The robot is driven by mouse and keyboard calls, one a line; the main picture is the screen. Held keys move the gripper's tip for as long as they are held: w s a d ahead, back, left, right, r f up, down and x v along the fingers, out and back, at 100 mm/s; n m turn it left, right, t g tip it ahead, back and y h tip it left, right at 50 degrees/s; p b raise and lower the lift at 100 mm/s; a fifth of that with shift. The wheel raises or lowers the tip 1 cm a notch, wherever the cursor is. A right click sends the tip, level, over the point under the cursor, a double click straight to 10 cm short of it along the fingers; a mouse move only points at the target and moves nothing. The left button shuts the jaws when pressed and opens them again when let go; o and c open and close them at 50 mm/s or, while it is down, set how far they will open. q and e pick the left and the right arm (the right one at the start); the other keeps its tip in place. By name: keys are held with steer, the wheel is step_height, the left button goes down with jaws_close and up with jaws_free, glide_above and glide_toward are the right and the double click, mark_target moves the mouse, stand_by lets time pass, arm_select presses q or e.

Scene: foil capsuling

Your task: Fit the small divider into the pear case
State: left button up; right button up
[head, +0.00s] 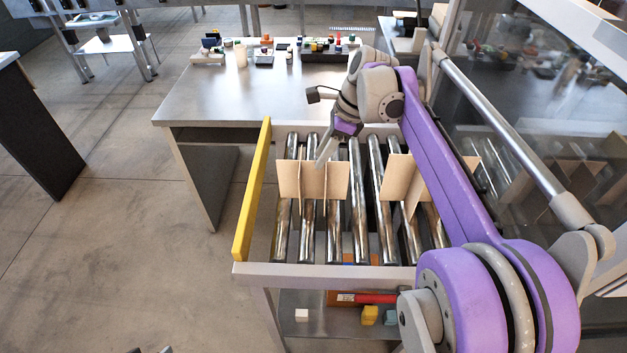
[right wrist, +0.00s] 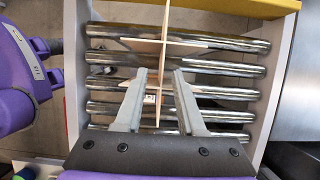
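Two cross-shaped cardboard dividers stand on the roller conveyor (head: 360,215): a left divider (head: 314,181) and a right divider (head: 402,184). I cannot tell for sure which is the small one. My right gripper (head: 323,155) is above the left divider. In the right wrist view my right gripper (right wrist: 160,73) is open, its two fingers apart, with one panel of a divider (right wrist: 162,52) running between them. It does not appear to be gripping that panel. Only small grey tips at the bottom edge of the head view may be my left gripper (head: 150,350). I cannot identify the pear case.
A yellow rail (head: 252,190) edges the conveyor on the left. A metal table (head: 240,95) behind it has trays of small items at its far side. A lower shelf (head: 325,322) holds a red item and small blocks. Glass panels stand at right.

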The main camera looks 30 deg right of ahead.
glide_above(313, 181)
step_height(313, 181, down, 5)
steer(key=shift+r, duration=0.2)
jaws_close()
stand_by(1.3)
